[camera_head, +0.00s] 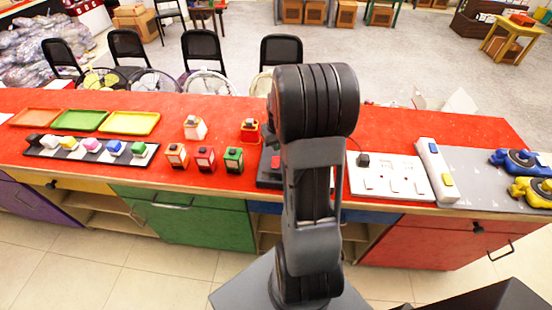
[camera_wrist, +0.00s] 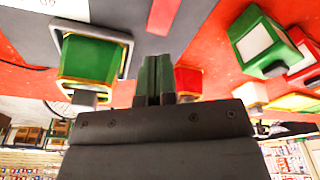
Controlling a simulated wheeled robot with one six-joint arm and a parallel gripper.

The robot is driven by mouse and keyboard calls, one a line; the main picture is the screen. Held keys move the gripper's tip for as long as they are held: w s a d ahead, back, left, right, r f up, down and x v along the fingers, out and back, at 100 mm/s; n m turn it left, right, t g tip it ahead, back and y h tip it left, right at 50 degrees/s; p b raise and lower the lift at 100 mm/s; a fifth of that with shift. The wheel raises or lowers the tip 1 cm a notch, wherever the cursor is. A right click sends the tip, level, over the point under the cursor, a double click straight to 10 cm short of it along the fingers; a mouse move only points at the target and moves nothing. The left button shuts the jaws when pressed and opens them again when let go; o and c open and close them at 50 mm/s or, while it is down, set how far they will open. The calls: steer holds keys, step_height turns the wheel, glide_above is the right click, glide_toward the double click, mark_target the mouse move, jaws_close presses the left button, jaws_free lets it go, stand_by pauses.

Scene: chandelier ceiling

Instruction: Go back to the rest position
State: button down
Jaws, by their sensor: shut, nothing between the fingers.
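My gripper (camera_wrist: 155,80) shows in the wrist view with its two dark fingers together and nothing between them. In the head view my arm stands upright in the middle, and the gripper is hidden behind it. In the wrist view a green block with gold trim (camera_wrist: 88,62) is left of the fingers, apart from them. A red object (camera_wrist: 188,82) shows just right of the fingers, partly hidden by the gripper; I cannot tell whether they touch.
The red counter (camera_head: 380,130) carries colored trays (camera_head: 80,122), small lantern-like blocks (camera_head: 205,158), a white switch panel (camera_head: 390,178) and blue and yellow devices (camera_head: 515,160). A dark base (camera_head: 268,178) stands partly behind my arm. Black chairs (camera_head: 202,50) stand behind the counter.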

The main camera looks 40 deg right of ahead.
steer(key=shift+r+p, duration=0.4)
steer(key=shift+r, duration=0.45)
steer(key=shift+s+a+f+m+g, duration=0.2)
steer(key=shift+s+a+f, duration=0.05)
steer(key=shift+s, duration=0.15)
steer(key=shift+s+a+f+m+g, duration=0.2)
steer(key=shift+s+f, duration=0.05)
steer(key=shift+s, duration=0.15)
steer(key=s+a+r+n+t, duration=0.1)
steer(key=s+a+r, duration=0.4)
steer(key=a, duration=0.4)
steer(key=s+a+r+n+t, duration=0.2)
steer(key=s+a+r, duration=0.3)
steer(key=a+r, duration=0.3)
steer(key=a, duration=0.2)
steer(key=shift+s+a+r+n, duration=0.15)
steer(key=shift+s+a+n, duration=0.1)
steer(key=shift+a+n, duration=0.05)
